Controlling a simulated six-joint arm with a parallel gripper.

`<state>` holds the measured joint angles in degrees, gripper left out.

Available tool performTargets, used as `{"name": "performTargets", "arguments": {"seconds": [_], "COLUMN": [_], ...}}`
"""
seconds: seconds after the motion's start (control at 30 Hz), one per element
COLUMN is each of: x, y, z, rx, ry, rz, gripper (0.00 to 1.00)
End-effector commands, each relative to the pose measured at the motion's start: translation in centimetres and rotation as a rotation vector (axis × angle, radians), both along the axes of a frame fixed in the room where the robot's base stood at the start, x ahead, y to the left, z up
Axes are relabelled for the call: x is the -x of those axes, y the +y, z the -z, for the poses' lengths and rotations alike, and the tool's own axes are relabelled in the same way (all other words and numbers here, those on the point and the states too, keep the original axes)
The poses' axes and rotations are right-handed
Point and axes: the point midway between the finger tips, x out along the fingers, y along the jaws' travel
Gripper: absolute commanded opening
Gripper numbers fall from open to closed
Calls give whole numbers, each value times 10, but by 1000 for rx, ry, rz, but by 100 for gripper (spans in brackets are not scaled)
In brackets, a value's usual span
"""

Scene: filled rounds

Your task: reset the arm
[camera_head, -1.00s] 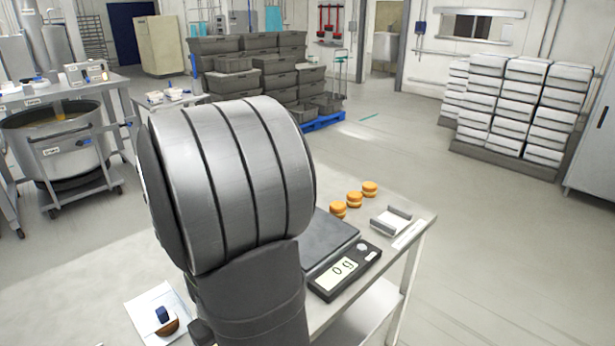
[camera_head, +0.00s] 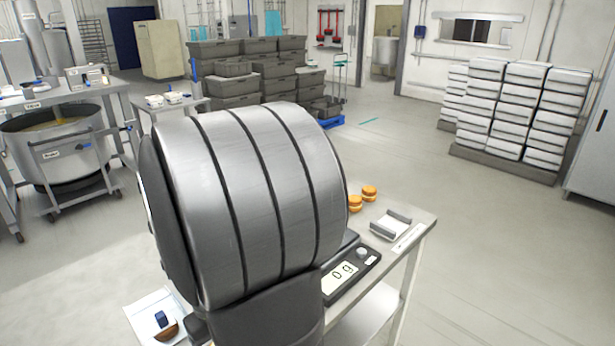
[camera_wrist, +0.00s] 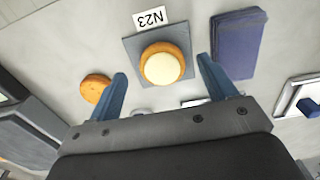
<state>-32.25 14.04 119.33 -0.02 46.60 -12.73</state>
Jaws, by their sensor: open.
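My gripper (camera_wrist: 162,68) is open and empty in the wrist view, its two blue fingers apart. A round (camera_wrist: 163,66) with a pale cream filling on top lies on a grey square pad (camera_wrist: 131,46), seen between and beyond the fingertips. An orange round (camera_wrist: 95,88) lies just left of the left finger. In the head view my arm's large grey link fills the middle and hides the gripper. Two stacked-looking orange rounds, one nearer (camera_head: 355,203) and one farther (camera_head: 369,193), stand on the table to its right.
A scale (camera_head: 350,278) reading 0 g is partly hidden by my arm. A white holder (camera_head: 390,226) stands near the table's right edge. A white board (camera_head: 140,308) is at lower left.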

Motion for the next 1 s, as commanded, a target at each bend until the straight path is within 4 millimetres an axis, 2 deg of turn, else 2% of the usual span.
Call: {"name": "performTargets", "arguments": {"seconds": [0.47,0.5,0.7,1.0], "x": [-1,0,1,1], "y": [0,0,-1,-1], "z": [-91,-90,-44,7], "rx": [-3,1,4,4], "ry": [-4,1,6,5], "rz": [0,0,0,0], "gripper": [77,77,77,77]}}
